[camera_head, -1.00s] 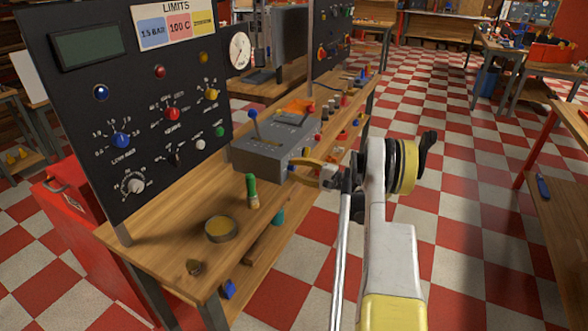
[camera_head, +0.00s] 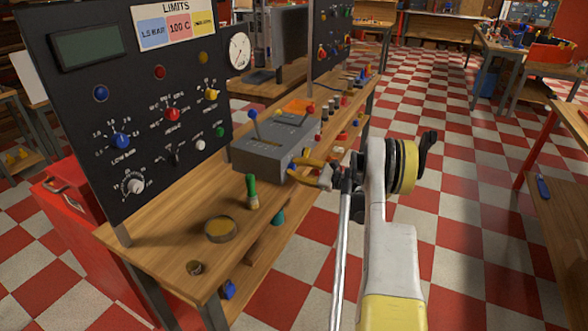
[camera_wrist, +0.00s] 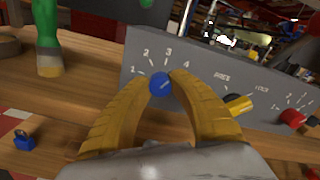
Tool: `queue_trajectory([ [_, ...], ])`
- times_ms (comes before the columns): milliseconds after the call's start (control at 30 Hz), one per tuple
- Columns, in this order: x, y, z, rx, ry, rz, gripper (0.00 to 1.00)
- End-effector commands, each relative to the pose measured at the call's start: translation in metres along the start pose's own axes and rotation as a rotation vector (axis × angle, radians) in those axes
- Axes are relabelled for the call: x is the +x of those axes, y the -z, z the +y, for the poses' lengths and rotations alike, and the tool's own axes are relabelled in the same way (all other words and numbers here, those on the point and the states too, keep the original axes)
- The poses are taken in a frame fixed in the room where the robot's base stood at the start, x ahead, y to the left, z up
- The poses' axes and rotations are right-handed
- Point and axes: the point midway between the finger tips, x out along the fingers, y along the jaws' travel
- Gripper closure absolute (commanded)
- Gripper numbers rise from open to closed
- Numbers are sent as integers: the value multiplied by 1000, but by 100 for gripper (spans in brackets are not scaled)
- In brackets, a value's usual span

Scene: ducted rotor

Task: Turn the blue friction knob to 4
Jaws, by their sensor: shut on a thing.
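The blue friction knob (camera_wrist: 160,84) sits on the front face of a grey control box (camera_wrist: 140,50) in the wrist view. Numbers 1, 2, 3 and 4 are printed in an arc around its upper side. A faint light mark on the knob seems to point up and right, but I cannot read its setting surely. My gripper (camera_wrist: 160,82) has its yellow fingers on both sides of the knob, shut on it.
A yellow knob (camera_wrist: 238,104) and a red knob (camera_wrist: 292,117) are to the right on the same face. A black panel (camera_head: 60,110) rises behind.

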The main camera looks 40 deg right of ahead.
Motion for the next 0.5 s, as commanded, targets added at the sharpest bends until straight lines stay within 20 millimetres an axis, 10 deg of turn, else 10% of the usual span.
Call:
queue_trajectory([
  [500, 0, -1, 0, 174, -1, -2, 100],
])
